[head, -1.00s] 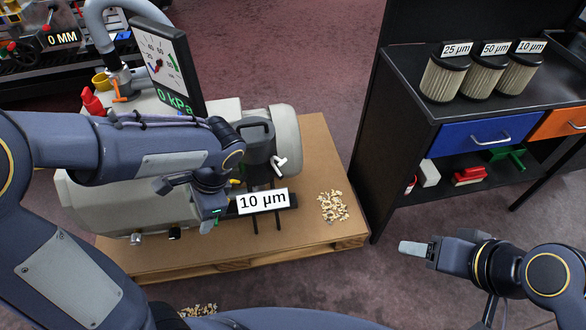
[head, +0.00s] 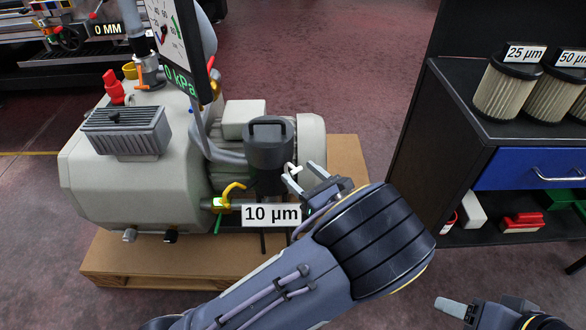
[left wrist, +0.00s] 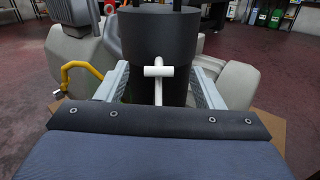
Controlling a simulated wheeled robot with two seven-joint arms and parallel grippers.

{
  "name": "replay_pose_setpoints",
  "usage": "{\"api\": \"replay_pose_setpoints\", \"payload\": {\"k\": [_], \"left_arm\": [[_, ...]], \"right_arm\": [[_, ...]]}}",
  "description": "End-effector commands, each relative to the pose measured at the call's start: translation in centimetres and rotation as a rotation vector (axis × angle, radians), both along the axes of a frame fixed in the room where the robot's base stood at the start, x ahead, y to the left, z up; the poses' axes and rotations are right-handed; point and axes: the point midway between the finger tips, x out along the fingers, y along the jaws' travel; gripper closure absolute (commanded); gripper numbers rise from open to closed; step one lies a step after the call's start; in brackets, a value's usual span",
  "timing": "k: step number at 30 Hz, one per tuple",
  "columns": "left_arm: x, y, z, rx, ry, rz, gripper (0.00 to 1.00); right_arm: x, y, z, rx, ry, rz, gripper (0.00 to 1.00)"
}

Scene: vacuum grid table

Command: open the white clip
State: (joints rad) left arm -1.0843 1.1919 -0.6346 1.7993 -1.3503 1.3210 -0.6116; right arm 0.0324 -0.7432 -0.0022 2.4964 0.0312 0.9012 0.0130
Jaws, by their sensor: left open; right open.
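The white clip (head: 293,170) is a small T-shaped handle on the side of a black canister (head: 270,150) on the pump. In the left wrist view the clip (left wrist: 158,72) stands in front of the canister, its stem running down from the crossbar. My left gripper (head: 301,177) is open at the right front of the canister. In the left wrist view its fingers (left wrist: 160,86) stand on either side of the clip, with a gap on both sides. My right gripper (head: 456,308) is at the bottom right, open and away from the pump.
The grey pump (head: 85,185) sits on a wooden pallet (head: 348,158). A yellow lever (head: 230,192) and a "10 µm" sign (head: 271,215) are close to the left gripper. A black bench (head: 455,115) with filters (head: 505,92) stands at the right.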

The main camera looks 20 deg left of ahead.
Motion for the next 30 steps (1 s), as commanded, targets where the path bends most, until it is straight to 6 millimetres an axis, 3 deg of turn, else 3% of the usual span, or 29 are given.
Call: {"api": "replay_pose_setpoints", "payload": {"k": [6,18,30], "left_arm": [[1.8,2.6,-0.1,-0.003,-0.001,0.004,0.39],[2.3,3.4,0.0,-0.003,0.001,0.002,0.39],[2.3,3.4,0.0,-0.003,0.0,0.002,0.91]], "right_arm": [[0.0,0.0,-1.0,0.0,0.0,0.0,0.41],[0.0,0.0,-1.0,0.0,0.0,0.0,0.41],[0.0,0.0,-1.1,0.0,0.0,0.0,0.41]]}}
